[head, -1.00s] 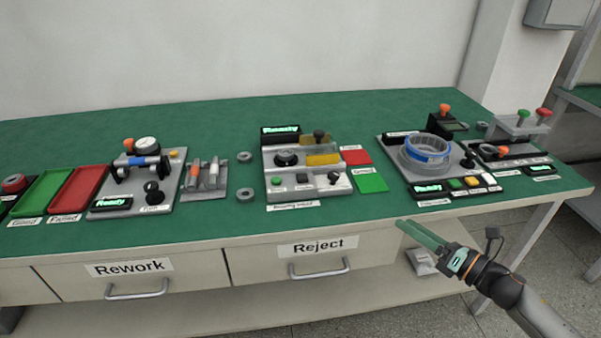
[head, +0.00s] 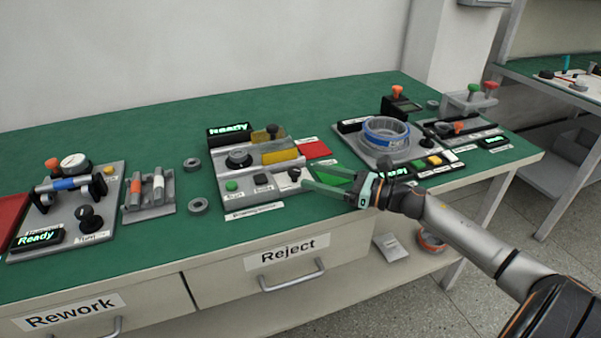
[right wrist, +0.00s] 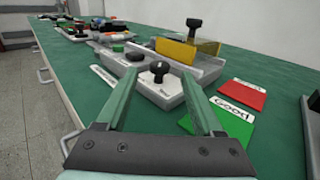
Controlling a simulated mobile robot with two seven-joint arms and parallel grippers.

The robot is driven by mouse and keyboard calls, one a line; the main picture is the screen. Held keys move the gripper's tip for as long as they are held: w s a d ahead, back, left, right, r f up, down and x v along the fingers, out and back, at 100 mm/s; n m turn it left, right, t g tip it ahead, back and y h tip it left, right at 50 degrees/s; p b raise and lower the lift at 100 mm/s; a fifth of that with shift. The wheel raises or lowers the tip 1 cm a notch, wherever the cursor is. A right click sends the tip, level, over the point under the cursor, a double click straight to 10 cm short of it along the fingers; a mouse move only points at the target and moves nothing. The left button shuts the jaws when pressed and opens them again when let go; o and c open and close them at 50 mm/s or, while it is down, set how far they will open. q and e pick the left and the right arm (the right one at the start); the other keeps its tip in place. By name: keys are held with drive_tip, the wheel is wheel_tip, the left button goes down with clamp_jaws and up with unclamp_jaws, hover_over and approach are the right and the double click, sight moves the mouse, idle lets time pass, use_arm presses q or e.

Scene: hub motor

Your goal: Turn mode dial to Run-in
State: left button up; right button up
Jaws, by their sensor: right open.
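The middle station (head: 262,190) has a black dial knob (head: 294,174) at its front right corner. The label beside the knob is too small to read, so I cannot confirm that it is the mode dial. My right gripper (head: 306,178) is open and empty, its green fingers just to the right of this knob and pointing at it. In the right wrist view the knob (right wrist: 160,70) appears between the two fingertips, with no contact visible. My left gripper is not in view.
A green pad (head: 333,174) lies under my right fingers, with a red pad (head: 315,149) behind. A yellow block (head: 283,156) stands on the middle station. Another station (head: 412,160) with a blue-banded ring (head: 386,131) is to the right. Grey rings lie left on the green bench.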

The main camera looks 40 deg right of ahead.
sight(300, 172)
drive_tip(key=shift+x, duration=2.3)
drive_tip(key=shift+c, duration=0.4)
clamp_jaws()
